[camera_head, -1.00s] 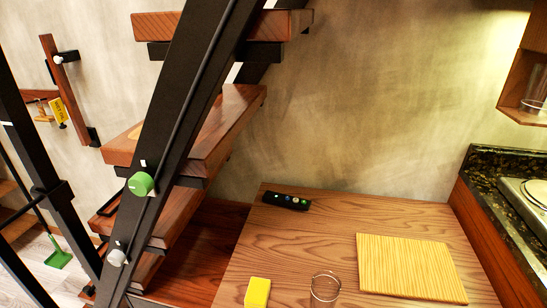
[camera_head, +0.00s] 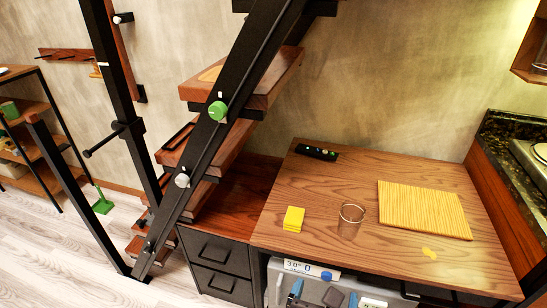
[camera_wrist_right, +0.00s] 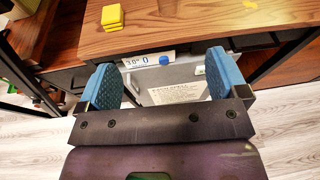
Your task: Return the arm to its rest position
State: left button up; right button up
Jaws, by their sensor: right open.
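My right gripper (camera_head: 315,293) is at the bottom edge of the head view, low in front of the grey appliance (camera_head: 272,277) under the wooden worktop (camera_head: 330,185). In the right wrist view, the two blue finger pads of this gripper (camera_wrist_right: 163,80) stand wide apart with nothing between them. Behind them are the appliance front with its white label (camera_wrist_right: 180,92) and the worktop's front edge. My left gripper is not in view.
On the worktop are a yellow block (camera_head: 293,218), a clear glass (camera_head: 351,221), a ribbed yellow board (camera_head: 424,209), and a black remote-like object (camera_head: 316,152). A black-framed staircase (camera_head: 228,100) stands left. Pale floor (camera_head: 60,250) is open at lower left.

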notch_tip(320, 180, up, 5)
jog(key=w+a+n+t+y, duration=0.25)
jog(key=n+t+y, duration=0.4)
jog(key=n, duration=1.05)
jog(key=s+d+f+n+g+y, duration=0.1)
jog(key=d+f+n+g+y, duration=0.15)
jog(key=f+n, duration=0.6)
jog(key=s+d+f+n+g+y, duration=0.1)
jog(key=d+f+n+g, duration=0.3)
jog(key=n, duration=0.7)
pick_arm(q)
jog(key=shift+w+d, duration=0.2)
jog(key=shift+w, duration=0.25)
pick_arm(e)
jog(key=s+d+f+n+g+h, duration=0.1)
jog(key=s+d+f+n+h, duration=0.1)
jog(key=d+f, duration=0.3)
jog(key=s+d+f+n+g+h, duration=0.2)
jog(key=s+d+f, duration=0.2)
jog(key=d, duration=0.5)
jog(key=shift+s+d+f, duration=0.2)
jog(key=shift+s+f, duration=0.2)
jog(key=shift+s, duration=0.4)
